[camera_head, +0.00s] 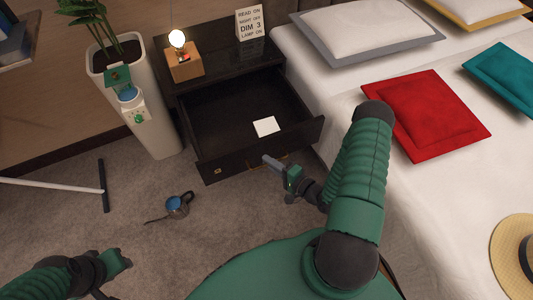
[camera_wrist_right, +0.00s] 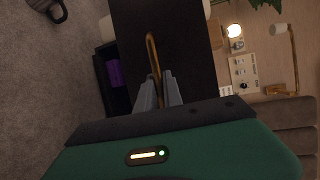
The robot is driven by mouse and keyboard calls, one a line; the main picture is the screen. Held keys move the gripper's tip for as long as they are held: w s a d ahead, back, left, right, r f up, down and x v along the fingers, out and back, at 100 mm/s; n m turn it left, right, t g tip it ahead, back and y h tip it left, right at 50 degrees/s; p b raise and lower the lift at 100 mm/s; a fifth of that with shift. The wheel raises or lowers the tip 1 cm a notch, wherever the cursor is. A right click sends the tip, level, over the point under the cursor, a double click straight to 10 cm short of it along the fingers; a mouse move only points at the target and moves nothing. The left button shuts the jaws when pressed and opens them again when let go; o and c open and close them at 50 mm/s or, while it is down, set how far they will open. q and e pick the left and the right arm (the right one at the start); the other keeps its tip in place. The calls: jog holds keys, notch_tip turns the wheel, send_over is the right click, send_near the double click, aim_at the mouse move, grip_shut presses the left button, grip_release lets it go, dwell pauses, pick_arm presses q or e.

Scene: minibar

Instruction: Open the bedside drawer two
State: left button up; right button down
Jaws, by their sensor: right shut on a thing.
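The dark bedside cabinet (camera_head: 222,62) stands beside the bed. Its large drawer (camera_head: 205,110) is pulled out, with a white sheet (camera_head: 266,126) inside. My right gripper (camera_head: 272,163) is at the drawer's front edge. In the right wrist view its fingers (camera_wrist_right: 158,88) are shut on a brass bar handle (camera_wrist_right: 152,55) against a dark front panel (camera_wrist_right: 185,40). A dark open compartment (camera_wrist_right: 103,85) with a purple thing (camera_wrist_right: 115,72) shows beside that panel. My left gripper (camera_head: 120,258) is low at the left, away from the cabinet; its finger opening is unclear.
The bed (camera_head: 322,68) fills the right side. A tall white planter (camera_head: 150,90) stands left of the cabinet. A lit lamp (camera_head: 185,65) and a sign (camera_head: 249,22) stand on top.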

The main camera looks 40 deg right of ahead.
jog(key=shift+s+a+f, duration=0.15)
jog(key=shift+s+a, duration=0.05)
jog(key=c, duration=1.5)
grip_release()
jog(key=shift+w, duration=0.1)
jog(key=shift+d, duration=0.1)
jog(key=p+v, duration=0.4)
jog(key=v, duration=1.3)
